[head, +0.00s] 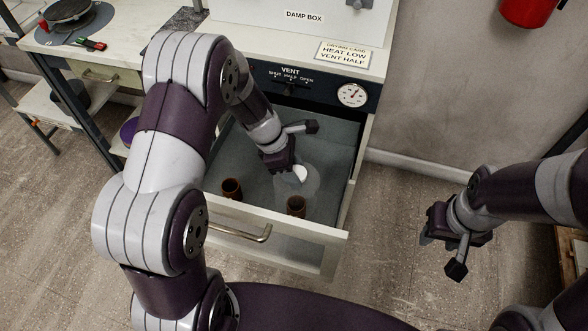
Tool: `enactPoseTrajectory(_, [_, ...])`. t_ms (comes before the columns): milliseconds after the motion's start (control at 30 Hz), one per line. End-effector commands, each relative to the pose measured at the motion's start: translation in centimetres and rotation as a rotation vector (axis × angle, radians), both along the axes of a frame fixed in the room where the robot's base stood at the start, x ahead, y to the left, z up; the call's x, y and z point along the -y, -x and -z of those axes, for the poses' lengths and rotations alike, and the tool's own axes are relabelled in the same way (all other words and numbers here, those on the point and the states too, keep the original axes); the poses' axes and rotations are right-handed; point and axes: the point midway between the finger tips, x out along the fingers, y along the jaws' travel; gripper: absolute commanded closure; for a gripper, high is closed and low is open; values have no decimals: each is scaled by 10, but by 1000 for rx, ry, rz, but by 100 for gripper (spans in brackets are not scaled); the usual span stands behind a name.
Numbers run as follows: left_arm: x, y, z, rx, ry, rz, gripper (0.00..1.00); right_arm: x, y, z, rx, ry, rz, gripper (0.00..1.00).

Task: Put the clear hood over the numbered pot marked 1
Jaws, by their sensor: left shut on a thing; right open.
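My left gripper (287,170) reaches down into the open drawer and is shut on the clear hood (310,187). The hood is a faint see-through shape with a whitish patch near my gripper. Two small reddish-brown pots stand upright in the drawer: a left pot (231,188) and a right pot (297,207). The hood is just behind the right pot in the picture; I cannot tell whether it touches the drawer floor. The pots' numbers are too small to read. My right gripper (447,240) is open and empty over the floor at the right.
The drawer (334,182) is pulled out below the vent panel (290,84) with its dial. Its front wall carries a metal handle (240,235). The damp box (270,15) stands on the counter above. Open floor lies right of the drawer.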

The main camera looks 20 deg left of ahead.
Motion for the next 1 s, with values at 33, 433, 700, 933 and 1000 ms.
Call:
enactPoseTrajectory(33, [0,0,12,0,0,0,100,0,0,12,0,0,0,57])
enactPoseTrajectory(433, [0,0,54,1,0,2,100,0,0,56,0,0,0,57])
enactPoseTrajectory(700, [0,0,76,0,0,1,100,0,0,71,0,0,0,57])
enactPoseTrajectory(933, [0,0,78,1,0,2,100,0,0,71,0,0,0,57])
enactPoseTrajectory(1000, [0,0,78,1,0,2,100,0,0,71,0,0,0,57])
